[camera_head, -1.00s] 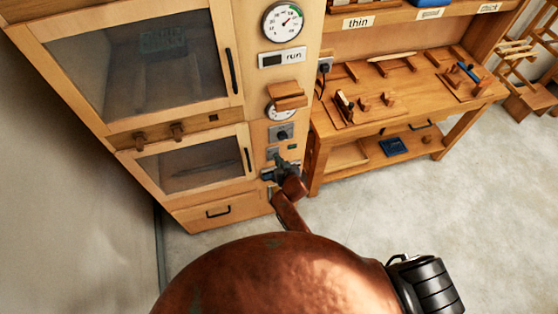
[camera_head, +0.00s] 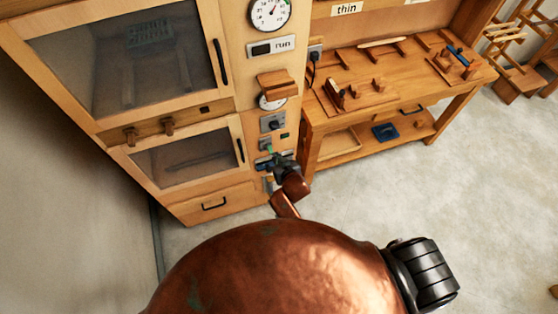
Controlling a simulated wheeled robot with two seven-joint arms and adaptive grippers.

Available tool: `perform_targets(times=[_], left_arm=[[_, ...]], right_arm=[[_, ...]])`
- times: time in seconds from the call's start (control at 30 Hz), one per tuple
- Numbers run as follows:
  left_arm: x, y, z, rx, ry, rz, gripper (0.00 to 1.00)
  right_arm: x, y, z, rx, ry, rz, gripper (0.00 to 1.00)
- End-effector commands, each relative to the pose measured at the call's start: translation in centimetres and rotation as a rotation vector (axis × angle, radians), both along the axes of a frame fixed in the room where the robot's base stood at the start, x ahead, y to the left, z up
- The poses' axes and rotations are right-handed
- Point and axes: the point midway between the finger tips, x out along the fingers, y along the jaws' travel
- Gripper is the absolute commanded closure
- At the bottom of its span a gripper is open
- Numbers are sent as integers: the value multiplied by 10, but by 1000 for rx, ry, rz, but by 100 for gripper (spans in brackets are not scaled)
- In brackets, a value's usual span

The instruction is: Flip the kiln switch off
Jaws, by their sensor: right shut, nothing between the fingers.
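The kiln (camera_head: 112,128) is a tall wooden cabinet with two dark-glazed doors at the left. Its control column shows a round dial (camera_head: 269,12), a display (camera_head: 272,46) reading "run", and a grey plate with a dark knob (camera_head: 272,123). A smaller switch plate (camera_head: 264,144) sits below the knob, partly hidden by my gripper. I cannot tell its lever position. My right gripper (camera_head: 268,163) is shut and empty, in front of the column just below that plate. I cannot tell whether it touches the panel. My left gripper is out of view.
A wooden ledge (camera_head: 278,84) juts from the column above the knob, partly covering a second dial. A workbench (camera_head: 385,95) with wooden tools stands close to the right of my gripper. The floor (camera_head: 430,190) at the right is open.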

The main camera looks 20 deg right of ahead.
Motion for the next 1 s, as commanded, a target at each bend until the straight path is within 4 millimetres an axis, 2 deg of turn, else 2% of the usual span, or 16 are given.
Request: perform_targets(times=[0.1, 0.3, 0.9, 1.0], left_arm=[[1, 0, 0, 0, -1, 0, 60], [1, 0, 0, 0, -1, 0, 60], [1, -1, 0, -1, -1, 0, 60], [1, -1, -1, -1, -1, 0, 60]], right_arm=[[-17, -1, 12, 2, -1, -1, 100], [-32, -1, 22, 1, 0, 1, 100], [-34, -1, 23, 0, 0, 0, 100], [-35, -1, 15, -4, 11, 4, 100]])
